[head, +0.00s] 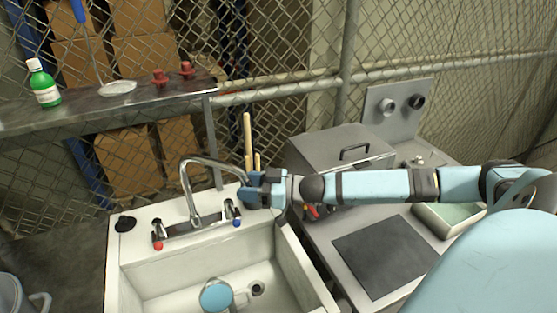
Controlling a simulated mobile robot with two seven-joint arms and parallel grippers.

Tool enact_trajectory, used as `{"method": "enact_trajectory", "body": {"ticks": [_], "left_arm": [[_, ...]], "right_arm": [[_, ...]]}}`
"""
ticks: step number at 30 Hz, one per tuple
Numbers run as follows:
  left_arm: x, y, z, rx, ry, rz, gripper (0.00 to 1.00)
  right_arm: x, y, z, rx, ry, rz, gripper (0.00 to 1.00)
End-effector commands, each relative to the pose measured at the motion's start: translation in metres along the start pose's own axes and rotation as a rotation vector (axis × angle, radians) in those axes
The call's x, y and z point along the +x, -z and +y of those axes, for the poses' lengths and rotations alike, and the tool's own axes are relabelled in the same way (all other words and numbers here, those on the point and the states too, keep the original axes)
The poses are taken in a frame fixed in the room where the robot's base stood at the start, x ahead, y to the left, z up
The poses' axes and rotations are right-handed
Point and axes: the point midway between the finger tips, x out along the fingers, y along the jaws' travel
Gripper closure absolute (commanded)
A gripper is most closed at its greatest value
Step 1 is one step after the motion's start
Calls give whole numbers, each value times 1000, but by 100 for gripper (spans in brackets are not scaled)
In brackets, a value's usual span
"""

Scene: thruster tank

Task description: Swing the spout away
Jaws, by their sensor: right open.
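The metal gooseneck spout (185,180) rises from the tap base at the back rim of the white sink (114,285). It arches over to the right, and its far end reaches my right gripper (249,190). My right gripper is open, with its blue fingers beside the spout's end. The fingers partly hide that end, and I cannot tell whether they touch it. A red-marked tap handle (158,240) is left of the spout's base and a blue-marked one (236,216) is right of it, just below my gripper. My left gripper is out of view.
A round light-blue thing (215,296) lies in the sink near the drain. Wooden handles (247,140) stand behind my gripper. A metal lidded box (335,146) and a dark panel (380,262) are on the right counter. A shelf with a green bottle (45,90) is at the left.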

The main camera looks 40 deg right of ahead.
Motion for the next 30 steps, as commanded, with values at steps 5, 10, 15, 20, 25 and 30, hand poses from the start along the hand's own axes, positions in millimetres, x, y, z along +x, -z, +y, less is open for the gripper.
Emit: {"method": "enact_trajectory", "body": {"ticks": [5, 10, 15, 20, 25, 30], "left_arm": [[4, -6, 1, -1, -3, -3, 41], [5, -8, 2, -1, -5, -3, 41], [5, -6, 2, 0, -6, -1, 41], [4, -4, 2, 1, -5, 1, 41], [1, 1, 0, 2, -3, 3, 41], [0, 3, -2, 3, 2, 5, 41]], "right_arm": [[-30, -3, 0, 0, 0, -5, 52], [-54, -2, -1, 0, 1, -5, 52], [-75, -1, 0, 1, 0, -5, 52], [-93, 0, -1, 0, 1, -4, 52], [-109, 1, 0, 1, 1, -3, 52], [-118, 1, 0, 0, 1, -1, 52]]}}
